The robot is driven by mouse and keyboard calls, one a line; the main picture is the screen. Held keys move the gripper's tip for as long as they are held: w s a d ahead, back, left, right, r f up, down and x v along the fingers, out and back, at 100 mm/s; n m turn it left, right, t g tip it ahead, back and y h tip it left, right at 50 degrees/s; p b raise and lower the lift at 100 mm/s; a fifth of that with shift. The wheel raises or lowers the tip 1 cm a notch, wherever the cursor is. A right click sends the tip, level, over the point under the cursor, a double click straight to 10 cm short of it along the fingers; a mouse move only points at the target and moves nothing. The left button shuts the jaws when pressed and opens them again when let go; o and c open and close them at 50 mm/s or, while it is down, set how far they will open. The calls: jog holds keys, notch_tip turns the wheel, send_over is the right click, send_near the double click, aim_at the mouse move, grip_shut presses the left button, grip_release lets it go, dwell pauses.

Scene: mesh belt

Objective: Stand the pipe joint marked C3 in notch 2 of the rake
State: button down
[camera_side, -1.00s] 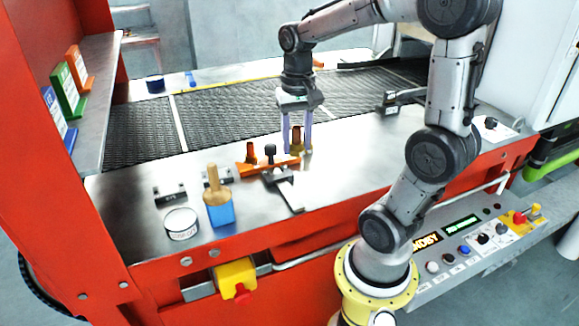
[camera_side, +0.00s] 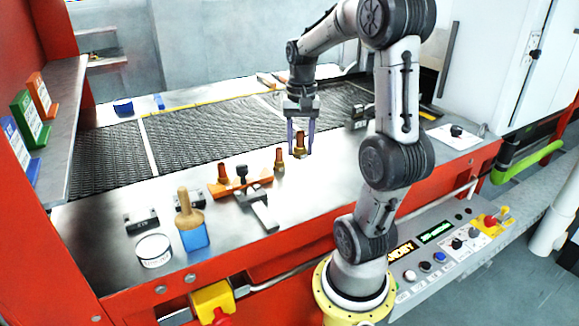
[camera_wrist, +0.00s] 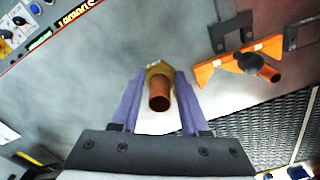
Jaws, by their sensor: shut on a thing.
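My gripper (camera_side: 300,152) is shut on an orange-brown pipe joint (camera_side: 300,143) with a yellowish nut-like base, roughly upright. The wrist view shows this held joint (camera_wrist: 159,92) between the purple fingers. The orange rake (camera_side: 257,185) lies to the left on the steel top. One joint (camera_side: 222,173) stands at its left part; it shows in the wrist view too (camera_wrist: 268,73). Another joint (camera_side: 279,160) stands near the rake's right end, apart from my gripper; I cannot make it out in the wrist view. No C3 mark or notch number is readable.
A white round tin (camera_side: 153,251), a blue brush with wooden handle (camera_side: 192,232) and a dark block (camera_side: 141,221) stand at front left. The mesh belt (camera_side: 200,135) runs behind.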

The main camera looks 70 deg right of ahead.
send_over(292, 176)
jog(key=f, duration=0.5)
jog(key=shift+s+a+f, duration=0.1)
jog(key=shift+s+a, duration=0.05)
jog(key=shift+a, duration=0.1)
jog(key=shift+w+d+f, duration=0.1)
jog(key=shift+d+f, duration=0.05)
jog(key=shift+f, duration=0.85)
jog(key=shift+w+d+f, duration=0.1)
jog(key=shift+d+f, duration=0.05)
jog(key=shift+f, duration=0.8)
jog(key=shift+f, duration=0.15)
jog(key=shift+c, duration=2.1)
grip_release()
notch_tip(292, 176, up, 12)
jog(key=w+a+r+n+t+h, duration=0.1)
jog(key=a+r+n+t, duration=0.15)
jog(key=a+n, duration=0.85)
jog(key=s+a+f+n+t, duration=0.1)
jog(key=s+a+n, duration=0.1)
jog(key=a, duration=0.5)
jog(key=s+a+f+n+t+y, duration=0.1)
jog(key=s+a+n+t, duration=0.1)
jog(key=a, duration=0.6)
jog(key=shift+s+a, duration=0.3)
jog(key=shift+s, duration=0.5)
